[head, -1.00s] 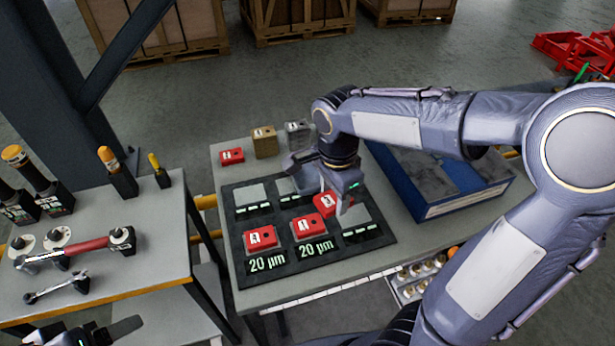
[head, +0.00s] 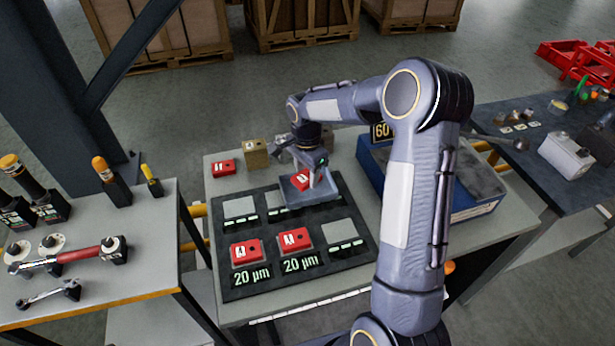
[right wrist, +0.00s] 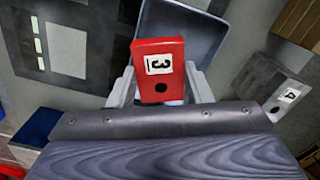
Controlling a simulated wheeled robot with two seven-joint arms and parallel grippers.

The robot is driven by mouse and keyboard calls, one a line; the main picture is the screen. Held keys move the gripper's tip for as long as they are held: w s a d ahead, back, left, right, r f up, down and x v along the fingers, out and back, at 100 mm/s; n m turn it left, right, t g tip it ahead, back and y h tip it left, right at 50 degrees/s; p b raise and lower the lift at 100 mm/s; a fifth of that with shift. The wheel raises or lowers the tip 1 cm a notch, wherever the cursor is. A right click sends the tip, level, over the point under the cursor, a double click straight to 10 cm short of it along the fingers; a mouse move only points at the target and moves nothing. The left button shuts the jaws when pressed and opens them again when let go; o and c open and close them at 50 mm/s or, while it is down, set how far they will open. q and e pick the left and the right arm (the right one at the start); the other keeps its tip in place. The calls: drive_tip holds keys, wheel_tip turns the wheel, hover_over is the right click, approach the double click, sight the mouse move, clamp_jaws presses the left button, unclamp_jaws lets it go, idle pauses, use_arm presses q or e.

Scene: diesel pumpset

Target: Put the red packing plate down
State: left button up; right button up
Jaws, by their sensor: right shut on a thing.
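My right gripper (head: 302,181) is shut on the red packing plate (head: 300,180), which is marked 3. It holds the plate by its sides over the back right part of the dark board (head: 230,284). In the right wrist view the plate (right wrist: 158,75) sits between the two pale fingers. A blue-grey tray-like shape (right wrist: 180,30) shows behind it; I cannot tell whether it is part of my gripper. On the board's front row, two red plates (head: 246,251) (head: 295,240) lie above the 20 µm labels. The pad to their right (head: 340,232) is bare. My left gripper is out of view.
Behind the board stand another red plate (head: 223,168), a yellow block (head: 255,153) and a grey block (right wrist: 290,97) marked 4. A side table with a torque wrench (head: 65,257) is at the left.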

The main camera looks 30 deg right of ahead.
sight(308, 181)
drive_tip(key=shift+w+d+f, duration=0.3)
drive_tip(key=shift+w+f, duration=0.1)
drive_tip(key=shift+f, duration=0.15)
drive_tip(key=shift+w+d+f, duration=0.3)
drive_tip(key=shift+w+f, duration=0.05)
drive_tip(key=shift+f, duration=0.2)
wheel_tip(308, 181, down, 3)
drive_tip(key=shift+f+p, duration=0.1)
drive_tip(key=shift+p, duration=0.35)
drive_tip(key=shift+f, duration=0.1)
drive_tip(key=o, duration=1.4)
